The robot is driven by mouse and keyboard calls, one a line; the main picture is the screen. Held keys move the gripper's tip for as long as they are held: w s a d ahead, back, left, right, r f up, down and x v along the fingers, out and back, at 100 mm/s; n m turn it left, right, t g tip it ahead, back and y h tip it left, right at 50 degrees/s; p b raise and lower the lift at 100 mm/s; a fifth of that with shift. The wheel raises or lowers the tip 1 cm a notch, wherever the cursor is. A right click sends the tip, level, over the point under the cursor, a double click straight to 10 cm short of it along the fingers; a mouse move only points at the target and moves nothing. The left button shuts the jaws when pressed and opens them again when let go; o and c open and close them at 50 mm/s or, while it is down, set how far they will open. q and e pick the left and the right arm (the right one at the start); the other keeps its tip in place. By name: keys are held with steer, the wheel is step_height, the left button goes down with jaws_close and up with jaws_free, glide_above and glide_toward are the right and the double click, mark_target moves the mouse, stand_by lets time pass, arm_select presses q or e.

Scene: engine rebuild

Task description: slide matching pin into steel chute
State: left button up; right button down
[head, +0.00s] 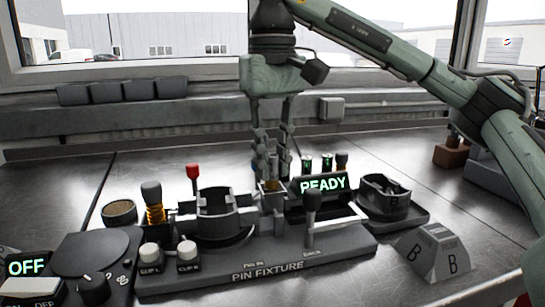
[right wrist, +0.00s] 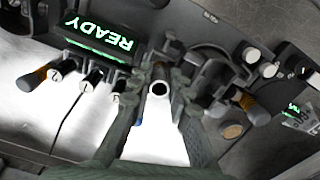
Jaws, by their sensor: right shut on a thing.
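My right gripper (head: 271,175) points down over the pin fixture (head: 300,255), just left of the lit READY display (head: 322,184). Its fingers are shut on a pin, seen end-on in the right wrist view as a pale hollow tube (right wrist: 159,89) with a dark bore, between the fingertips (right wrist: 160,82). The fingers hide most of the pin in the head view. I cannot tell whether it touches the fixture. Several other pins (head: 327,162) stand behind the display; they also show in the right wrist view (right wrist: 92,78). I cannot clearly make out the steel chute. My left gripper is not in view.
A dark round clamp (head: 214,212) stands left, a dark cup (head: 384,192) right. A block marked B (head: 436,252) sits front right.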

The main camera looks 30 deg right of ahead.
steer(key=shift+f+b, duration=0.4)
steer(key=shift+f, duration=0.3)
stand_by(0.3)
stand_by(0.3)
steer(key=c, duration=1.3)
jaws_free()
steer(key=shift+c, duration=0.2)
steer(key=shift+o, duration=0.2)
steer(key=o, duration=0.3)
steer(key=shift+o, duration=0.2)
steer(key=shift+r, duration=0.1)
steer(key=shift+r+p, duration=0.7)
steer(key=shift+r, duration=3.25)
